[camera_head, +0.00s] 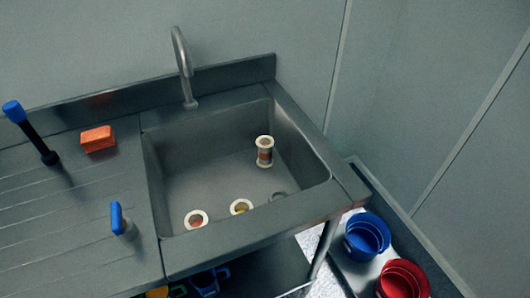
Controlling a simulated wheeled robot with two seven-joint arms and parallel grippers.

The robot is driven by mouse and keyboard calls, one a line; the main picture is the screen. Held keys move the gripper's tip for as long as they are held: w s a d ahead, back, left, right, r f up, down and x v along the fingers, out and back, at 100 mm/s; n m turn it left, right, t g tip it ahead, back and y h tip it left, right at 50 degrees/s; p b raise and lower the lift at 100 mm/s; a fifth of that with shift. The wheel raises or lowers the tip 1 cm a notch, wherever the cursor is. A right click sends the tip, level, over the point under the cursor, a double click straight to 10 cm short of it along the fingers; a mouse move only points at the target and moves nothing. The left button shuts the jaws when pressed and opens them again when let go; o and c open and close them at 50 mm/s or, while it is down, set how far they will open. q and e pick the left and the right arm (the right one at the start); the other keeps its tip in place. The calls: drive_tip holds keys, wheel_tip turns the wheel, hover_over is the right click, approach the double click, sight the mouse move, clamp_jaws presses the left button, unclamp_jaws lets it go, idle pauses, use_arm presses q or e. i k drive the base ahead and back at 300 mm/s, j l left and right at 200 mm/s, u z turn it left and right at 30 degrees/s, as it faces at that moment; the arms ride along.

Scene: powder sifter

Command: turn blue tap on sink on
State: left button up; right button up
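A grey metal sink (215,150) is set in a counter, with a tall curved spout (182,60) at its back edge. A small upright blue handle (117,218) stands on a light base at the counter's left front, beside the basin. A black rod with a blue top (14,112) stands tilted at the far left. I cannot tell for certain which blue part is the tap. No water shows at the spout. Neither of my grippers is in view.
An orange block (98,138) lies on the ribbed drainboard (70,200). Several pale-rimmed cylinders, one upright (264,151), are in the basin. A blue bucket (366,238) and a red bucket (402,280) stand lower right. A wall rises behind.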

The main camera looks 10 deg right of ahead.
sight(118, 223)
drive_tip(key=i, duration=0.15)
drive_tip(key=u, duration=1.1)
